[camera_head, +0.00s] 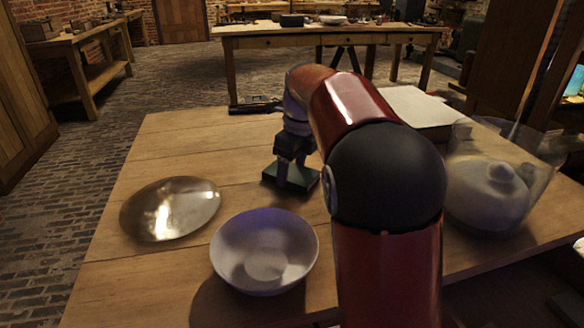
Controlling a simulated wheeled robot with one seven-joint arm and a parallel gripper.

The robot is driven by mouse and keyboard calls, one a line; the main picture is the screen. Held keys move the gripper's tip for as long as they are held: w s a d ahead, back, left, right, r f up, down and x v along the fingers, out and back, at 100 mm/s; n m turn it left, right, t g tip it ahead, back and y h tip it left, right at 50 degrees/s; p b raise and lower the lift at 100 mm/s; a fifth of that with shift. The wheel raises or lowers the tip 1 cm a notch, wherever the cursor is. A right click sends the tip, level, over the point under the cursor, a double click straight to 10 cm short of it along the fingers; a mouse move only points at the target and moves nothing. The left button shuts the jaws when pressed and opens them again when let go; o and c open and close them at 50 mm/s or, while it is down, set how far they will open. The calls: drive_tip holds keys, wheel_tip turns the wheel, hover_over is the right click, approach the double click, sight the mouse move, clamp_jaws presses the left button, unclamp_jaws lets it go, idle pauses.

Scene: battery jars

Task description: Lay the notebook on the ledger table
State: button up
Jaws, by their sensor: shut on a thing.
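My gripper (293,171) points down near the middle of the near wooden table (165,150). It is shut on a small dark green, flat-looking thing (309,184), which looks like the notebook. The green thing is low over the tabletop; I cannot tell whether it touches the wood. The gripper hides part of its top. I cannot tell which table is the ledger table: one is under my gripper, and another wooden table (290,42) with drawers stands farther back.
A brass dish (170,208) and a pale bowl (264,250) lie at the near left. A clear vessel with a pale lidded shape (489,190) stands at right. A thick pale slab (418,107) lies behind my arm. A dark object (254,106) lies at the far edge.

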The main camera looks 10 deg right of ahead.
sight(299, 174)
drive_tip(key=shift+f, duration=0.15)
drive_tip(key=o, duration=1)
drive_tip(key=shift+o, duration=0.2)
wheel_tip(299, 174, up, 12)
drive_tip(key=s+d, duration=0.1)
drive_tip(key=shift+p, duration=0.35)
drive_tip(key=shift+s+d, duration=0.1)
drive_tip(key=shift+s, duration=0.05)
